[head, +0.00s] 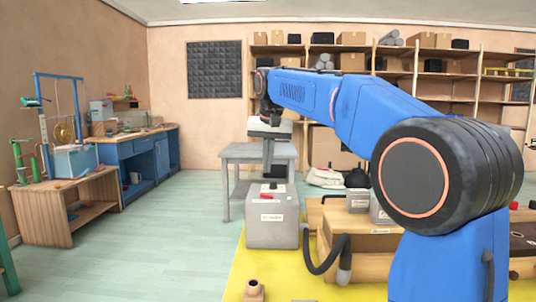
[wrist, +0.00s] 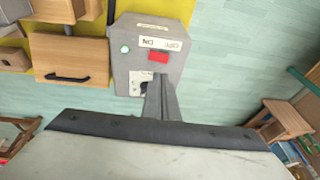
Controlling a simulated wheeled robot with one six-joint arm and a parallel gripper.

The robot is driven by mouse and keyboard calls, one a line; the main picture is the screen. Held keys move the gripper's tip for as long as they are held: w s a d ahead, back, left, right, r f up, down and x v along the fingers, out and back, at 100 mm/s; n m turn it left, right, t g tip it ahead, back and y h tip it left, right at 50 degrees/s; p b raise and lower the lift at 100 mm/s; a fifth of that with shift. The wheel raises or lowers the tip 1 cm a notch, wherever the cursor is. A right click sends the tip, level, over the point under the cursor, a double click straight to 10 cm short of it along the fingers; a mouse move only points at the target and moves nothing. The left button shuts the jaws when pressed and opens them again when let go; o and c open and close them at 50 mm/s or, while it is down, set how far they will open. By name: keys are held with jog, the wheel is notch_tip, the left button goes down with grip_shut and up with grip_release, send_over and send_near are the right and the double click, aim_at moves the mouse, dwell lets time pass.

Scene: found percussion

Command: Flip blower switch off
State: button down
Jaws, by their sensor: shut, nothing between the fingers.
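The grey blower box (head: 272,228) stands on the floor below my gripper, with a label on its front. A red switch (head: 267,196) sits on its top. In the wrist view the box (wrist: 175,30) shows from above, with the red switch (wrist: 158,57) beside an ON/OFF label and a lit green lamp (wrist: 126,49). The switch lies nearer the ON lettering, but its exact tilt is hard to tell. My gripper (head: 268,176) points down over the box, shut and empty. In the wrist view its fingertips (wrist: 160,77) appear just short of the switch, covering part of a dark round fitting (wrist: 145,88).
A black hose (head: 322,262) curves beside the box's right side, next to a wooden cabinet (head: 370,240). A grey table (head: 240,152) stands behind. Open floor (head: 170,230) lies to the left, before a wooden bench (head: 70,195).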

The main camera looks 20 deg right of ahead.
send_over(264, 195)
jog(key=f, duration=0.5)
jog(key=shift+d+f, duration=0.15)
jog(key=shift+d, duration=0.05)
jog(key=shift+a+f, duration=0.15)
jog(key=shift+f, duration=0.7)
